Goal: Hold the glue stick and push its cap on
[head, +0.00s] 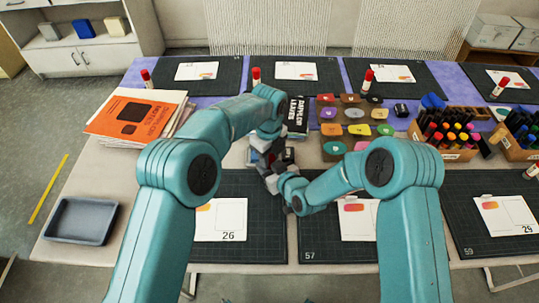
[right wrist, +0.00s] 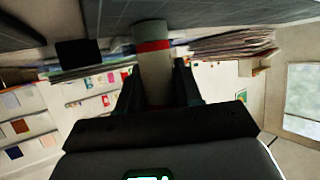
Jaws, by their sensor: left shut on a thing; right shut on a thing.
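My left gripper (head: 268,160) is in the middle of the head view, low over the near edge of the far work area, with its fingers partly hidden by its own wrist. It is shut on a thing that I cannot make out. My right gripper (right wrist: 158,90) is shut on the glue stick (right wrist: 156,75), a pale cylinder with a red band, which points away from the jaws in the right wrist view. In the head view my two grippers are close together and hide the glue stick. I cannot make out its cap.
Dark mats with cards cover the near and far table edges. Several other red-topped glue sticks (head: 368,80) stand on the far mats. An orange book pile (head: 135,116) and an empty grey tray (head: 82,220) are at left.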

